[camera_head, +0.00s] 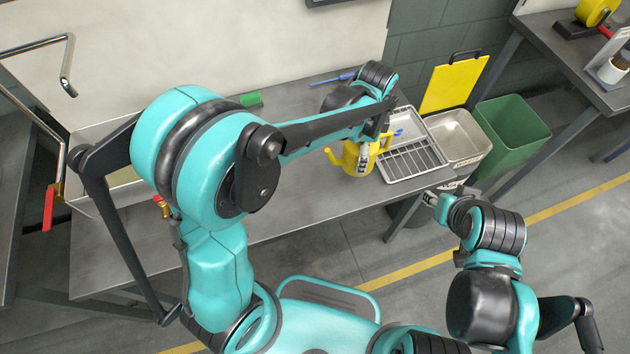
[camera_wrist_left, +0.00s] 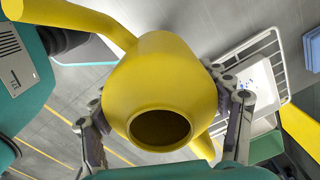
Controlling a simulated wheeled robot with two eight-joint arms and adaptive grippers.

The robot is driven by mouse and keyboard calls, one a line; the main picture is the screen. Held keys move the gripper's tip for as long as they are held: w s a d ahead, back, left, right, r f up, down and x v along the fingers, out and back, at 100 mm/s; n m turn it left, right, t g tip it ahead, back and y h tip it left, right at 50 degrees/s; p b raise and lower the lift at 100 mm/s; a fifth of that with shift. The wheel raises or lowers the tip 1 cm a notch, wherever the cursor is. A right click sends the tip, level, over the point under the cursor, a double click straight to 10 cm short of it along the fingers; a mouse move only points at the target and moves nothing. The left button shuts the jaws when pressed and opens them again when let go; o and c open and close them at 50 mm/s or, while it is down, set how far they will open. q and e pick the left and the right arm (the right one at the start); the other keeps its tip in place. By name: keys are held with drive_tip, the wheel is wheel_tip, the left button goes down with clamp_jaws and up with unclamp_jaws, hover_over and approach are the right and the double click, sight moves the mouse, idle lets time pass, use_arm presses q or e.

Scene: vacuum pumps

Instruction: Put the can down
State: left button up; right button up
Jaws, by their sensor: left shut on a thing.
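The can is a yellow watering can (camera_head: 355,160) over the right part of the grey work table, just left of a wire rack. My left gripper (camera_head: 374,138) reaches it from above and is shut on it. In the left wrist view the can (camera_wrist_left: 160,85) fills the middle, with its round dark opening facing the camera and its spout toward the upper left. The fingers of my left gripper (camera_wrist_left: 165,115) are on both sides of its body. Whether its base touches the table cannot be told. My right gripper (camera_head: 430,199) is off the table's front edge; its fingers are too small to read.
The wire dish rack (camera_head: 412,160) is close to the right of the can. A grey bin (camera_head: 458,135), a yellow board (camera_head: 453,84) and a green bin (camera_head: 512,130) stand beyond it. A green block (camera_head: 250,99) lies at the back. The table (camera_head: 310,195) is bare left of the can.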

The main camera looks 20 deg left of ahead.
use_arm(q)
drive_tip(key=shift+a, duration=0.1)
drive_tip(key=s+a+f+b, duration=0.1)
drive_tip(key=a+f, duration=0.1)
drive_tip(key=a, duration=0.1)
drive_tip(key=s+a+f+b, duration=0.1)
drive_tip(key=a+f, duration=0.1)
drive_tip(key=a, duration=0.2)
drive_tip(key=s+a+f+b, duration=0.1)
drive_tip(key=a+f+b, duration=0.1)
drive_tip(key=a+f, duration=0.1)
drive_tip(key=shift+a, duration=0.3)
drive_tip(key=f, duration=0.1)
drive_tip(key=f+b, duration=0.1)
drive_tip(key=shift+s+a+f, duration=0.1)
drive_tip(key=shift+a+f, duration=0.2)
drive_tip(key=shift+f, duration=0.5)
drive_tip(key=shift+b, duration=0.3)
drive_tip(key=shift+f, duration=0.2)
drive_tip(key=o, duration=1.2)
drive_tip(key=shift+o, duration=0.2)
